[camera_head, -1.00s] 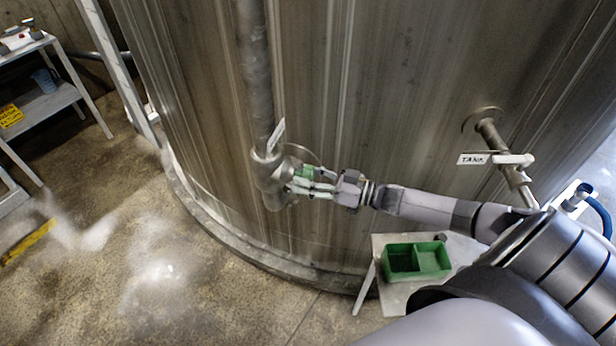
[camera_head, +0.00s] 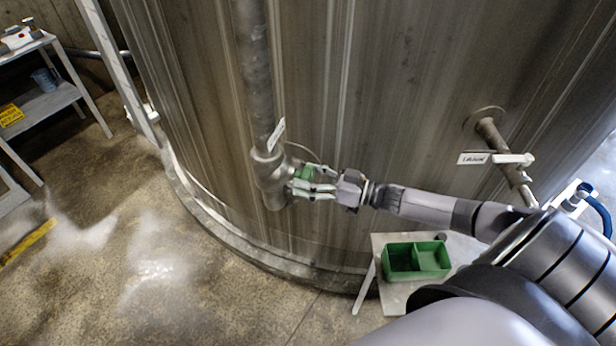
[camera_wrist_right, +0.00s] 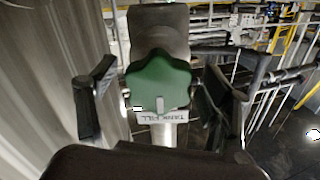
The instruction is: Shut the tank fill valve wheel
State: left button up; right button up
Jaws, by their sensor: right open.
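The tank fill valve wheel (camera_wrist_right: 158,82) is a green lobed knob in front of the valve body, centred between my right gripper's fingers in the right wrist view. A white tag reading "TANK FILL" (camera_wrist_right: 161,116) shows just below it there. In the head view the green wheel (camera_head: 305,172) sits at the side of the valve body on the vertical pipe (camera_head: 257,80), partly hidden by my fingers. My right gripper (camera_head: 300,184) is open, with its fingers (camera_wrist_right: 160,95) on either side of the wheel. I cannot tell whether they touch it. My left gripper is not in view.
The large metal tank wall (camera_head: 400,90) stands close behind the valve. A second pipe fitting with a white tag (camera_head: 474,158) is at the right. A green divided tray (camera_head: 400,276) rests on a small stand below my arm. A shelf stands at the far left.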

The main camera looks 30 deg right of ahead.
jog(key=shift+s, duration=0.1)
jog(key=shift+s+d, duration=0.25)
jog(key=shift+s, duration=0.05)
jog(key=v, duration=1.1)
